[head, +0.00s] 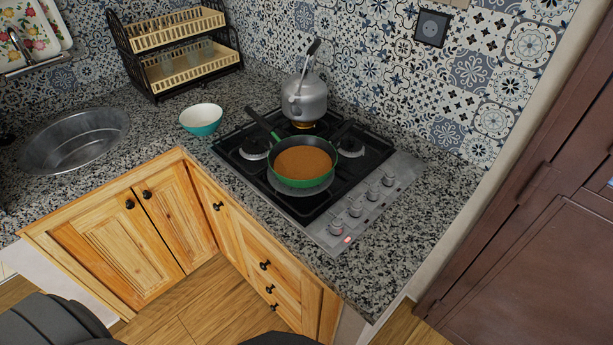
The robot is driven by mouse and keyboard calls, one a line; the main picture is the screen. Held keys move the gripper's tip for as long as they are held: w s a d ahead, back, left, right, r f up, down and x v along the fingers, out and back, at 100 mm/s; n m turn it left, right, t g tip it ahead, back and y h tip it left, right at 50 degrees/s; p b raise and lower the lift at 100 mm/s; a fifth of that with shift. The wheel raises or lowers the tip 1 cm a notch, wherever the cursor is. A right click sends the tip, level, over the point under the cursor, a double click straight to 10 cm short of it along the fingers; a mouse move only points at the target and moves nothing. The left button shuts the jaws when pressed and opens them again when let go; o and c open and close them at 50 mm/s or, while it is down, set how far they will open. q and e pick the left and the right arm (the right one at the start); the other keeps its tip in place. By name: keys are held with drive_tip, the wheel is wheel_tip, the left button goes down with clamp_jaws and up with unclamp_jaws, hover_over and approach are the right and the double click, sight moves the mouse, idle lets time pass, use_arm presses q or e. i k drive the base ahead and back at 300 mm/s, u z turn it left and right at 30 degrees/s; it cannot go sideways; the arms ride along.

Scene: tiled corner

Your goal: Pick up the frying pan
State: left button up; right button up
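The green frying pan (303,184) sits upright on a front burner of the gas stove (378,208). It has a dark rim, and a brown layer (303,161) covers its inside bottom. Its dark handle points away to the upper left, toward the back of the stove. Neither of my grippers shows in the head view. Only dark parts, likely my own body, show along the bottom edge, far from the pan.
A grey kettle (304,98) stands on the rear burner just behind the pan. A teal bowl (201,119) is left of the stove. A dish rack (181,53) stands at the back, with a sink (75,138) at left. A brown cabinet (540,210) is at right.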

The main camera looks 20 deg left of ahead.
sight(301, 161)
drive_tip(key=u, duration=0.7)
drive_tip(key=k, duration=0.35)
drive_tip(key=u, duration=0.1)
